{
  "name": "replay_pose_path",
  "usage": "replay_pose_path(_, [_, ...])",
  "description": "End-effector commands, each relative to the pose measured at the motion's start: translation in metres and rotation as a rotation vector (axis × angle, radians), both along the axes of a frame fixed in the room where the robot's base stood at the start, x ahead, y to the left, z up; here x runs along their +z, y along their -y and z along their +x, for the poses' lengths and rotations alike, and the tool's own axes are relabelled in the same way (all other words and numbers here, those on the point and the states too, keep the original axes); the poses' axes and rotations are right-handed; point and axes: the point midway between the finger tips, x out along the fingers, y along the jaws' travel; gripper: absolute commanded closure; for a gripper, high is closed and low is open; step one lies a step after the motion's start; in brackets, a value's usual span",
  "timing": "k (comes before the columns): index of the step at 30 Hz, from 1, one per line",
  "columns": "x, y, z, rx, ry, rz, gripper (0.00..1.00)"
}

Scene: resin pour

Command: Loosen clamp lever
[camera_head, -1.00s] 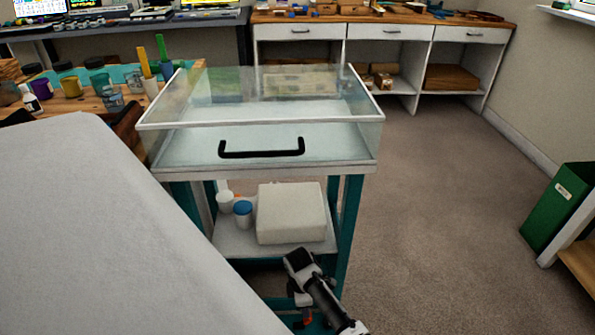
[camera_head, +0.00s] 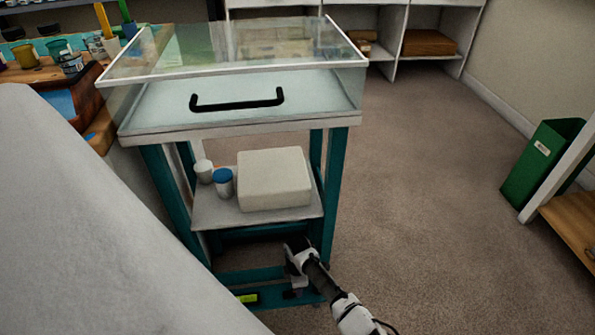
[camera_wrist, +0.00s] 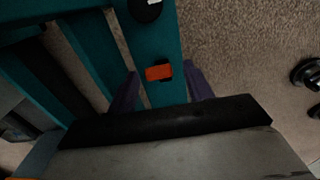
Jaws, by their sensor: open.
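A small orange-red lever (camera_wrist: 159,72) sits on a dark mount on a teal beam in the wrist view; I take it to be the clamp lever. My gripper (camera_wrist: 163,76) is open, with its two purple fingers on either side of the lever in the picture. I cannot tell how far the fingertips are above it, and I see no contact. In the head view my gripper (camera_head: 296,282) hangs low at the front right of the trolley's teal base frame (camera_head: 252,276). The lever is not clear there.
A grey-white surface (camera_head: 70,220) fills the left.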

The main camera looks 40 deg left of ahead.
Motion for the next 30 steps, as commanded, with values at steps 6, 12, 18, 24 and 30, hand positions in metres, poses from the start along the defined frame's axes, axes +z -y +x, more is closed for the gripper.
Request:
replay_pose_path(6, [-0.0125,-0.0001,0.0000,0.001,0.001,0.000,0.49])
replay_pose_path(12, [-0.0126,-0.0001,0.0000,0.001,0.001,0.001,0.49])
replay_pose_path(18, [-0.0125,-0.0001,0.0000,0.000,0.001,0.001,0.70])
replay_pose_path(24, [-0.0125,-0.0001,-0.0001,0.000,0.000,0.000,0.96])
replay_pose_path(30, [-0.0126,0.0002,-0.0001,0.000,0.000,-0.001,1.00])
